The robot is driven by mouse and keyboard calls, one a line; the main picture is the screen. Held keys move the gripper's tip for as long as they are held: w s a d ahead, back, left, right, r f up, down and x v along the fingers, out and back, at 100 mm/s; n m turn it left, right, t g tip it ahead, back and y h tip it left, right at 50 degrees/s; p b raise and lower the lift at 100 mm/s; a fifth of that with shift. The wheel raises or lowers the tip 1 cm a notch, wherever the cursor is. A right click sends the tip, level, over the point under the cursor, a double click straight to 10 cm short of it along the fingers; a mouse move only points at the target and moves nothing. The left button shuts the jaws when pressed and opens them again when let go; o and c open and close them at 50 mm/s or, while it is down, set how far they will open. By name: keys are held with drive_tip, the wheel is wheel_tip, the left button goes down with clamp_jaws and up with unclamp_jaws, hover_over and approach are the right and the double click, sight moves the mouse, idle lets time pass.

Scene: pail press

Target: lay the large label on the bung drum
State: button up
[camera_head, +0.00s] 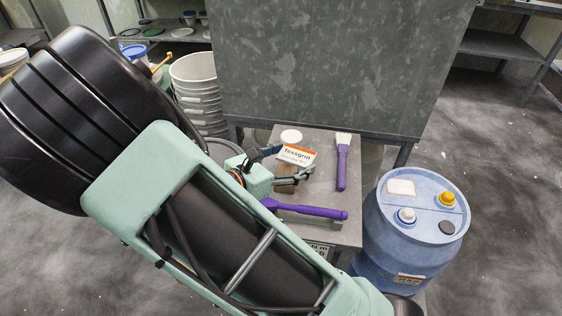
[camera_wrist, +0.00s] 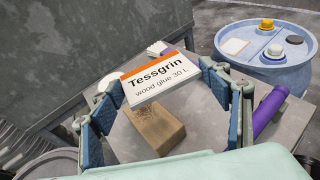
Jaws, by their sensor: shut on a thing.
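The large label (camera_head: 297,153) is a white card with an orange stripe, reading "Tessgrin wood glue 30 L" in the wrist view (camera_wrist: 158,82). My gripper (camera_head: 288,165) is shut on it, one finger at each side edge, and holds it tilted above the small table. The bung drum (camera_head: 380,235) is blue and stands on the right, apart from the gripper. Its top has a pale rectangular patch (camera_head: 401,187), a yellow cap (camera_head: 447,199), a white cap (camera_head: 406,215) and a dark disc (camera_head: 447,228). The drum top also shows in the wrist view (camera_wrist: 262,68).
A wooden block (camera_wrist: 152,130) lies on the table (camera_head: 325,227) below the label. A purple-handled brush (camera_head: 342,162) and another purple-handled tool (camera_head: 305,210) lie there too. A tall grey metal panel (camera_head: 335,65) stands behind. Stacked buckets (camera_head: 200,95) stand left. Floor right of the drum is clear.

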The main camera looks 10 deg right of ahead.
sight(285, 173)
drive_tip(key=w+f, duration=0.2)
drive_tip(key=f, duration=0.1)
drive_tip(key=w+f+b, duration=0.1)
drive_tip(key=shift+w+a+f, duration=0.2)
drive_tip(key=shift+a, duration=0.05)
drive_tip(key=shift+w+f+b, duration=0.15)
drive_tip(key=shift+f, duration=0.7)
drive_tip(key=shift+w+f+b, duration=0.1)
drive_tip(key=shift+f+b, duration=0.05)
drive_tip(key=shift+f, duration=0.65)
drive_tip(key=shift+f, duration=0.2)
drive_tip(key=o, duration=0.8)
drive_tip(key=shift+c, duration=0.2)
drive_tip(key=shift+f+b, duration=0.1)
drive_tip(key=shift+b, duration=0.35)
